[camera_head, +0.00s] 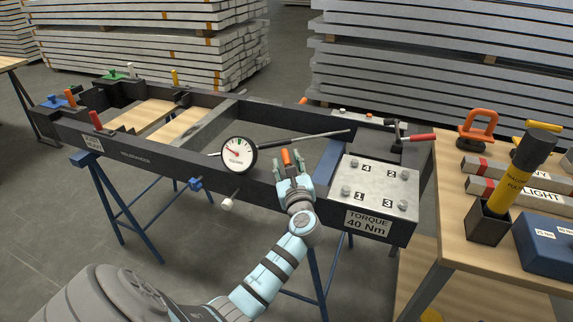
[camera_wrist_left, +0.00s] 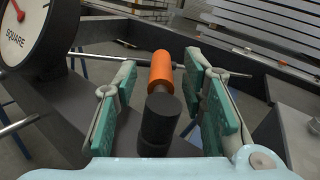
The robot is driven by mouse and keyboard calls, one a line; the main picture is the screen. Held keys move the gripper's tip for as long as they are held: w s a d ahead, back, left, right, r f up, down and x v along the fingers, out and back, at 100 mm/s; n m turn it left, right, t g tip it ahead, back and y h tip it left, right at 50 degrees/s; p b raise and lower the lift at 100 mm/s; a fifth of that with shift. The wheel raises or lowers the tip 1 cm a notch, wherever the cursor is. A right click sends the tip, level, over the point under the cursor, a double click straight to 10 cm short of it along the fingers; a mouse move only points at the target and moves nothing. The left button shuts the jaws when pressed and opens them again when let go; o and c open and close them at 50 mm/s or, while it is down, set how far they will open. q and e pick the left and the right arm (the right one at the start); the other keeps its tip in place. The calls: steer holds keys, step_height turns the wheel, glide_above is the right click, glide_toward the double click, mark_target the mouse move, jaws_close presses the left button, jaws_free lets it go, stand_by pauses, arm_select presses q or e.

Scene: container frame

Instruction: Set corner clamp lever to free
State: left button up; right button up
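An orange-tipped lever with a black stem stands at the near rail of the dark container frame (camera_head: 150,150). Its orange tip (camera_head: 286,157) shows in the head view and also in the left wrist view (camera_wrist_left: 161,72). My left gripper (camera_head: 291,164) is open around this lever. In the left wrist view its green-padded fingers (camera_wrist_left: 164,100) stand on either side with a gap to the orange tip. The lever's foot is partly hidden by the gripper in the head view. I cannot tell which lever is the corner clamp lever. My right gripper is not in view.
A round gauge (camera_head: 239,156) and a thin rod (camera_head: 300,137) lie close to the left gripper. A torque plate (camera_head: 376,181) is at the frame's right end. A wooden bench (camera_head: 475,240) with tools stands right. Other coloured levers, including a red one (camera_head: 95,120), are at left.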

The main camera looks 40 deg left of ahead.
arm_select(q)
steer(key=shift+w+d+f, duration=0.1)
steer(key=shift+d, duration=0.15)
steer(key=v, duration=1.1)
steer(key=shift+s+d, duration=0.25)
steer(key=shift+s, duration=0.1)
